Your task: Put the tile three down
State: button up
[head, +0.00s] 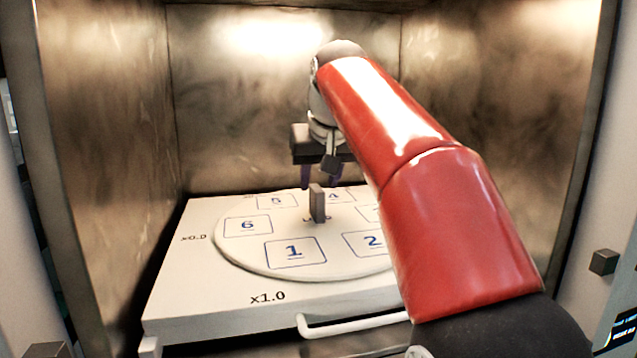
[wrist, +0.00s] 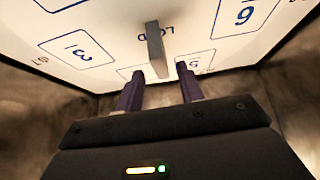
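The tile marked 3 (wrist: 75,47) is a white square with a blue outline on the round white disc (head: 235,262). In the head view my red arm hides most of it. A narrow grey block (head: 317,203) is at the disc's middle, over the LOAD mark; it also shows in the wrist view (wrist: 156,48). I cannot tell whether it touches the disc. My gripper (head: 321,181) points down over the far part of the disc. Its two purple fingers (wrist: 158,72) are apart, with visible gaps beside the block's near end. No numbered tile shows between them.
Tiles marked 1 (head: 294,252), 2 (head: 371,243), 6 (head: 248,226), 5 (head: 277,201) and 4 (head: 336,196) ring the disc. It lies on a white tray (head: 185,285) with a white front handle (head: 350,328). Brown metal walls (head: 110,110) enclose the back and sides.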

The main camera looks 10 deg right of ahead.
jog(key=p+v, duration=0.2)
jog(key=v, duration=0.8)
jog(key=shift+s, duration=0.1)
